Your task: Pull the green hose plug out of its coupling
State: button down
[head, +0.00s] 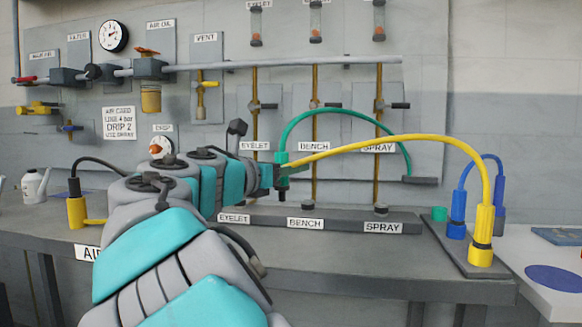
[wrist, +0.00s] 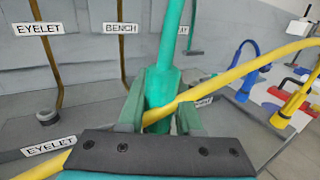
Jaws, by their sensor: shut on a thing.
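The green hose plug (head: 281,158) is between the fingers of my gripper (head: 279,176). It stands about upright, its dark lower end showing below the fingers above the bench. In the wrist view the plug (wrist: 161,88) sits between both fingers of my gripper (wrist: 160,108). The green hose (head: 345,115) arches from its top to the right. A short green cylinder (head: 440,213), likely the green coupling, stands on the right-hand plate, well apart from the plug. The yellow hose (head: 400,140) crosses at the gripper; in the wrist view the yellow hose (wrist: 235,74) passes in front of the plug.
A yellow plug (head: 481,238) and blue plugs (head: 457,213) stand on the right-hand plate. The labelled bar (head: 345,220) lies along the bench behind my gripper. Brass pipes (head: 315,150) rise behind it. A yellow fitting (head: 76,211) stands at the left.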

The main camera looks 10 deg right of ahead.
jog(key=shift+r, duration=0.15)
jog(key=shift+r+p, duration=0.95)
jog(key=shift+r, duration=1.9)
dwell(0.9)
